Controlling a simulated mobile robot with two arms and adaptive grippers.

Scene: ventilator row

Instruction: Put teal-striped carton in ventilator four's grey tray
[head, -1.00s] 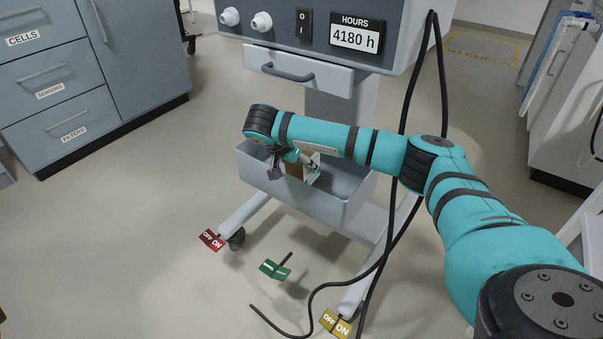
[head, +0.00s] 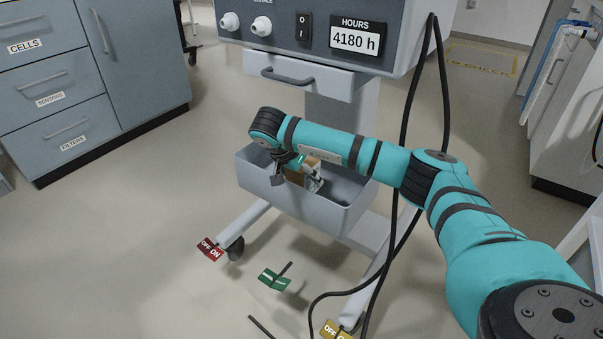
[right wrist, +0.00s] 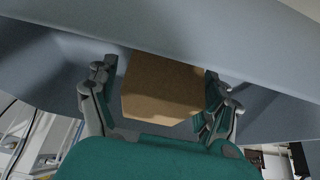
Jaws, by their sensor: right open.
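The carton (head: 314,184) is inside the grey tray (head: 330,216) under the ventilator, partly hidden by my right arm. A brown face and a pale face with a dark teal patch show in the head view. In the right wrist view its plain brown face (right wrist: 162,88) lies between the two spread fingers. My right gripper (head: 291,172) reaches into the tray from above and is open around the carton, with a gap visible on the left side. Whether the carton rests on the tray floor is hidden. My left gripper is out of view.
The ventilator (head: 340,62) stands above the tray, with a closed drawer (head: 300,76). Black hoses (head: 407,110) hang on its right side. Red (head: 210,250), green (head: 274,279) and yellow (head: 335,331) tags are near the floor.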

